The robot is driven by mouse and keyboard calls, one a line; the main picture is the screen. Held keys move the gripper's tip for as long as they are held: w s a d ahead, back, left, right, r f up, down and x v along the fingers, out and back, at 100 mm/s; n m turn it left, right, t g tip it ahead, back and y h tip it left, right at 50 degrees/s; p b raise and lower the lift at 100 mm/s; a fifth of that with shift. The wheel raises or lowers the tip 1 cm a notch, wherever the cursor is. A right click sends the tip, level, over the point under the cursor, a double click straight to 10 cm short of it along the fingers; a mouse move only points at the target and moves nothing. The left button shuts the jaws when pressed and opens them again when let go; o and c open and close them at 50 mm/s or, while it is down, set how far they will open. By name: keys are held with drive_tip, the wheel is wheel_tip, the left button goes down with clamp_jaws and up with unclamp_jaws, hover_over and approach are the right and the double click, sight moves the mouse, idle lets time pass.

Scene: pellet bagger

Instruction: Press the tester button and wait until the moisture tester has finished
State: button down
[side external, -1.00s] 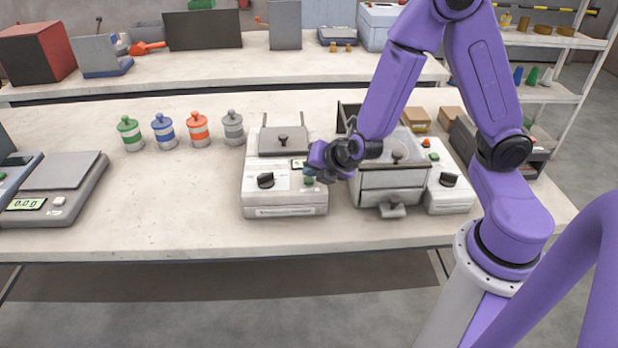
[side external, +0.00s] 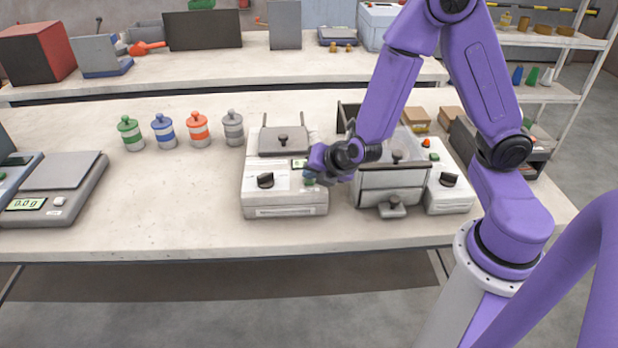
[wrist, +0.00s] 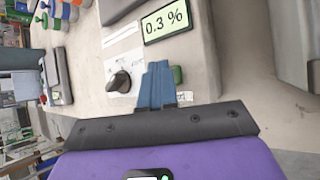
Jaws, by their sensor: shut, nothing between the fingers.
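The moisture tester (side external: 284,197) is a white box with a grey lid (side external: 283,140) and a black knob (side external: 265,180). Its display (wrist: 166,20) reads 0.3 % in the wrist view. The green tester button (wrist: 178,74) shows beside my blue fingertips (wrist: 158,84), partly hidden by them. My gripper (side external: 313,176) is shut and empty, low over the right part of the tester's front. I cannot tell whether the fingertips touch the button.
A second machine (side external: 450,196) with a clear-walled chamber stands close to the right of my gripper. Green, blue, orange and grey jars (side external: 198,131) stand to the left. A scale (side external: 65,174) reads 0.0 g. The bench between scale and tester is clear.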

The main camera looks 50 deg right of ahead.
drive_tip(key=shift+r, duration=0.85)
drive_tip(key=shift+r, duration=2.45)
drive_tip(key=m+g+h, duration=0.1)
drive_tip(key=m+g, duration=0.2)
drive_tip(key=m, duration=0.5)
approach(313, 181)
drive_tip(key=s+d+r, duration=0.3)
drive_tip(key=s+r, duration=0.1)
drive_tip(key=s+a+m+g+y, duration=0.1)
drive_tip(key=s+m+g, duration=0.1)
drive_tip(key=s, duration=0.5)
drive_tip(key=s+a+r+m+g+y, duration=0.1)
drive_tip(key=s+a+m+g, duration=0.1)
drive_tip(key=s, duration=0.6)
drive_tip(key=shift+s+r+m+g+y, duration=0.15)
drive_tip(key=shift+s+m+g+y, duration=0.2)
drive_tip(key=shift+g, duration=0.55)
